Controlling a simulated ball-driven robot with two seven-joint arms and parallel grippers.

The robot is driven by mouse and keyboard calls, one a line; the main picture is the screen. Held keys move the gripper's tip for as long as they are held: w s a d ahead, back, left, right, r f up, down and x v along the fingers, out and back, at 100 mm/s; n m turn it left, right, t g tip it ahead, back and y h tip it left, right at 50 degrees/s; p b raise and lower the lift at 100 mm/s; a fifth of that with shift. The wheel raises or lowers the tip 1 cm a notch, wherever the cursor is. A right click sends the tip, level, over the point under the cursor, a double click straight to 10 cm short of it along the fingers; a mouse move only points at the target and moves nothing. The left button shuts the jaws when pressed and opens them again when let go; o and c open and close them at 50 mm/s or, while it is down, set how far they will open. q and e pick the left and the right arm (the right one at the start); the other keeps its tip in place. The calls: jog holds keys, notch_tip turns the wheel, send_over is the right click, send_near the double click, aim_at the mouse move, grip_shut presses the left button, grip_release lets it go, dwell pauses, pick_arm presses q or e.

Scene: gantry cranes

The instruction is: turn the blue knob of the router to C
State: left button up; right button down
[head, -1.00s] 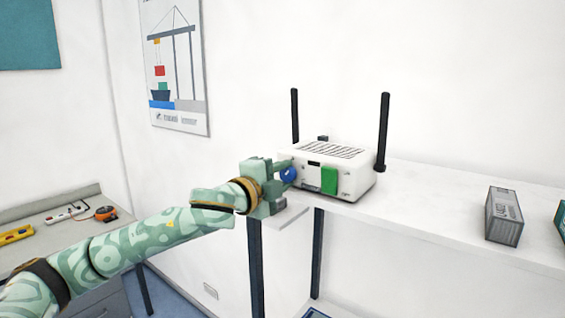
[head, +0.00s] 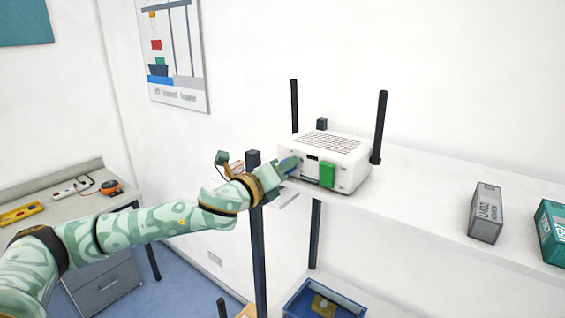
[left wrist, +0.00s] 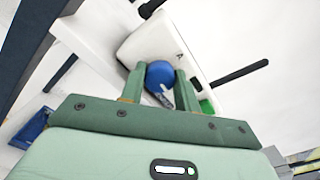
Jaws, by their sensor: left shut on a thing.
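The white router (head: 335,160) stands on the white shelf, with dark antennas and a green block (head: 327,175) on its front. In the left wrist view, the blue knob (left wrist: 159,76) sits between the two fingers of my left gripper (left wrist: 160,85), which is shut on it. A pale pointer mark shows on the knob's lower part, and a letter, seemingly A, is on the router (left wrist: 135,42) above it. In the head view, my left gripper (head: 285,167) reaches the router's front left and mostly hides the knob. My right gripper is not in view.
A grey box (head: 485,212) and a teal box (head: 552,232) stand on the shelf (head: 420,200) to the right. A blue bin (head: 300,298) is below. A desk at left holds an orange tape measure (head: 110,187). Shelf space between router and grey box is clear.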

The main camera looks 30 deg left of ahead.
pick_arm(q)
jog(key=m, duration=0.4)
jog(key=shift+d+f+m, duration=0.1)
jog(key=shift+f+m, duration=0.15)
jog(key=shift+m, duration=0.45)
jog(key=o, duration=1)
jog(key=shift+c, duration=0.2)
jog(key=shift+r, duration=0.15)
